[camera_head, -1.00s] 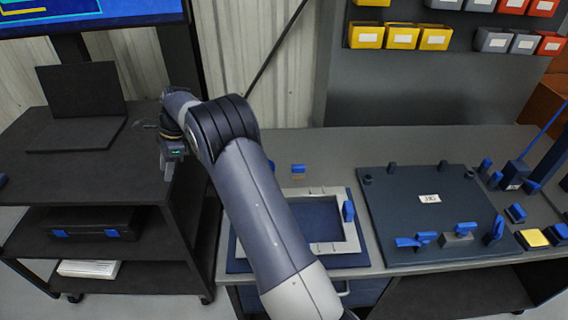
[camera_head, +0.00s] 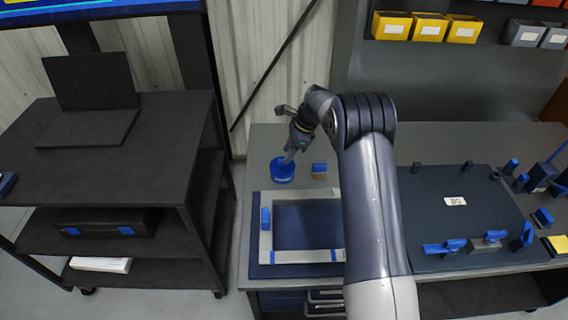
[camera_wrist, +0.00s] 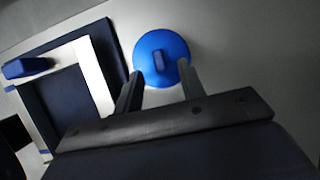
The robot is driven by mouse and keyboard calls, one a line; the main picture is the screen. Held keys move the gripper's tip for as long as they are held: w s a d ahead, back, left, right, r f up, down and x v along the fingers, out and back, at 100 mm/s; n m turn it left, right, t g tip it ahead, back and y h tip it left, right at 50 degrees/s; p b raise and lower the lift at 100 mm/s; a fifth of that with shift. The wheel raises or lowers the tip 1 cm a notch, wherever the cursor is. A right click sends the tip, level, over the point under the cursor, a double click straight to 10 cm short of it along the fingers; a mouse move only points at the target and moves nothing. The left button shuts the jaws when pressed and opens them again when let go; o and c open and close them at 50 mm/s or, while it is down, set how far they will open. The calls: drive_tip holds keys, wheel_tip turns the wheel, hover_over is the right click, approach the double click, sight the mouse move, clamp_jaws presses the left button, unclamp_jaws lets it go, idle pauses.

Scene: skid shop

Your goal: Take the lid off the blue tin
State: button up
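The blue tin (camera_head: 282,170) stands on the grey workbench, behind the upper left corner of the pale frame. In the wrist view its round blue lid (camera_wrist: 166,52) shows from above, with a small darker raised grip in the middle. My gripper (camera_head: 289,156) is above the tin in the head view, pointing down. In the wrist view my gripper (camera_wrist: 158,82) has its two fingers apart, with the lid beyond and between their tips. Nothing is held. The lid hides the inside of the tin.
A pale rectangular frame (camera_head: 265,243) with blue clamps lies on a blue mat in front of the tin. A small blue-topped block (camera_head: 319,168) stands right of the tin. A dark plate (camera_head: 470,215) lies farther right. A black cart (camera_head: 165,140) with a laptop stands left.

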sight(282, 163)
drive_tip(key=shift+p+x, duration=0.3)
drive_tip(key=shift+x, duration=1.45)
drive_tip(key=shift+s, duration=0.1)
clamp_jaws()
